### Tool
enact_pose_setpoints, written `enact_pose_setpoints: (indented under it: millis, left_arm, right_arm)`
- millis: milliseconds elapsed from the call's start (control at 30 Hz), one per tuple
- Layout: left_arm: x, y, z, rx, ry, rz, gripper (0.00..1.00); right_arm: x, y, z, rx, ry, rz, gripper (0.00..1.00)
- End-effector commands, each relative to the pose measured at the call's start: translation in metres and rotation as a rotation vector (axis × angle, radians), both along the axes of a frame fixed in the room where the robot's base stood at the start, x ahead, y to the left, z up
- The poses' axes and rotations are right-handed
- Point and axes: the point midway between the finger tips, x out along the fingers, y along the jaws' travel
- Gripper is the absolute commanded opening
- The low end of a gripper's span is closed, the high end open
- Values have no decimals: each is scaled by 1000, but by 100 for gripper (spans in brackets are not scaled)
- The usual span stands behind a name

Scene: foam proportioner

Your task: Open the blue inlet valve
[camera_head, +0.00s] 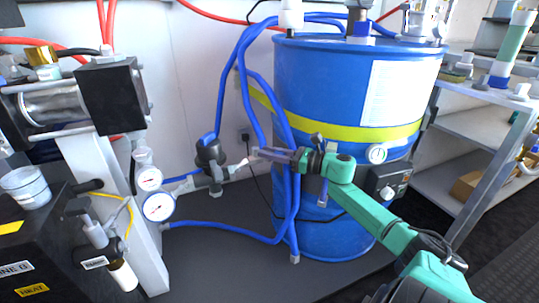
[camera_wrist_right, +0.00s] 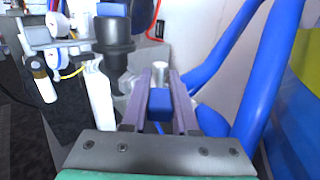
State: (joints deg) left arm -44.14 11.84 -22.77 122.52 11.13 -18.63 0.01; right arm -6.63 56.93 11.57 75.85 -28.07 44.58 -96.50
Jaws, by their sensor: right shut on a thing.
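The inlet valve (camera_head: 210,155) is a dark grey fitting with a blue hose running up from its top, left of the blue drum. Its dark body also shows in the right wrist view (camera_wrist_right: 112,38). My right gripper (camera_head: 258,153) reaches in from the right, its fingers pointing left at the valve. In the right wrist view my right gripper (camera_wrist_right: 160,80) has its fingers on both sides of a small blue handle (camera_wrist_right: 159,104), shut on it. A silvery stub lies just beyond the handle. The handle is hard to make out in the head view. My left gripper is not in view.
The blue drum (camera_head: 330,90) with a yellow band stands behind my right arm. Blue hoses (camera_head: 245,235) hang beside the gripper and loop below. Gauges (camera_head: 158,206) and a pump frame stand at left. A shelf (camera_head: 475,130) is at right.

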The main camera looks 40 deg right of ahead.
Motion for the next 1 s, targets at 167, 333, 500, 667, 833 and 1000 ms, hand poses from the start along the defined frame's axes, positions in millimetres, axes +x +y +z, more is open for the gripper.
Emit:
enact_pose_setpoints:
  millis: [167, 333, 500, 667, 833, 1000]
  left_arm:
    - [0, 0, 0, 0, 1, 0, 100]
    - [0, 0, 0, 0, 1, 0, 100]
    - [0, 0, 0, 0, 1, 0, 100]
    - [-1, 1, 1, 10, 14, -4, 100]
    - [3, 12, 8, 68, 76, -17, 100]
    - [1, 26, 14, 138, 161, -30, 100]
  right_arm:
    - [0, 0, -1, 0, 1, 0, 0]
    - [0, 0, 0, 1, 0, 0, 57]
    - [0, 0, 0, 0, 0, 0, 57]
    - [-6, -3, 0, 1, 2, -1, 57]
    - [-31, -15, 1, 1, 4, -3, 57]
    - [-65, -32, 1, 2, 3, -3, 57]
